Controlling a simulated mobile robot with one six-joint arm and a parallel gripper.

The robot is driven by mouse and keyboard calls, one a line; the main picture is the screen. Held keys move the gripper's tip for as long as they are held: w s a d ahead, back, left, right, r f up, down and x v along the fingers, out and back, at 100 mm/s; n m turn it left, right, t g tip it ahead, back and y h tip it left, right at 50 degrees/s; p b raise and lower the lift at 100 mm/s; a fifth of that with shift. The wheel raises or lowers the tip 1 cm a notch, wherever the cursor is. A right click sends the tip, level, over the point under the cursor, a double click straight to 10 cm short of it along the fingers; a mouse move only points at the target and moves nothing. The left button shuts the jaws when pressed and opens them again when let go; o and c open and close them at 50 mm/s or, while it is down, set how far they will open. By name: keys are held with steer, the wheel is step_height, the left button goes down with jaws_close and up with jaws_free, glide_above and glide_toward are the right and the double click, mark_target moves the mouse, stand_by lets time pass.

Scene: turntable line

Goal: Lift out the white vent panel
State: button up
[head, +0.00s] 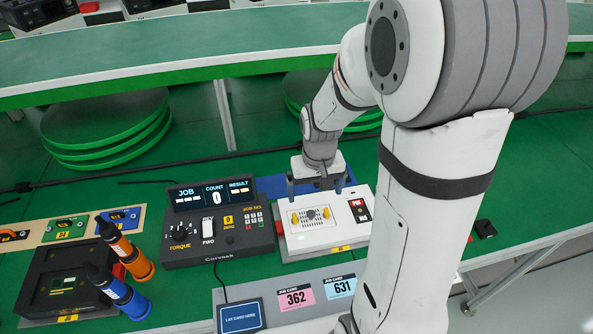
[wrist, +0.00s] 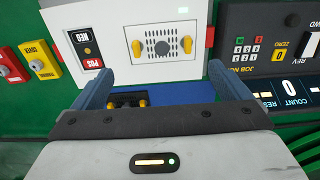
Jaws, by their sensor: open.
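The white vent panel (head: 319,219) is set in the top of a white box (head: 346,232) with a red edge. It has a dark slotted grille and a yellow grip on each side. In the wrist view the vent panel (wrist: 174,52) lies just beyond my fingertips, both grips clear of them. My gripper (head: 318,191) points down over the back edge of the box, behind the panel. In the wrist view my gripper (wrist: 157,82) is open with nothing between its fingers.
A dark part with yellow grips (wrist: 128,100) lies on a blue mat (wrist: 188,92) below the gripper. A black counter console (head: 217,223) stands left of the box. Orange (head: 127,250) and blue (head: 124,295) tools stand farther left. Job cards (head: 297,297) lie in front.

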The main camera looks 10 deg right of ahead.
mark_target(311, 212)
steer(key=f, duration=0.1)
steer(key=w+f, duration=0.1)
steer(key=f, duration=0.1)
steer(key=shift+w, duration=0.3)
step_height(311, 212, down, 8)
steer(key=shift+a+r+p, duration=0.1)
steer(key=shift+r+p, duration=0.05)
steer(key=shift+p, duration=0.45)
steer(key=shift+c, duration=0.5)
steer(key=c, duration=0.6)
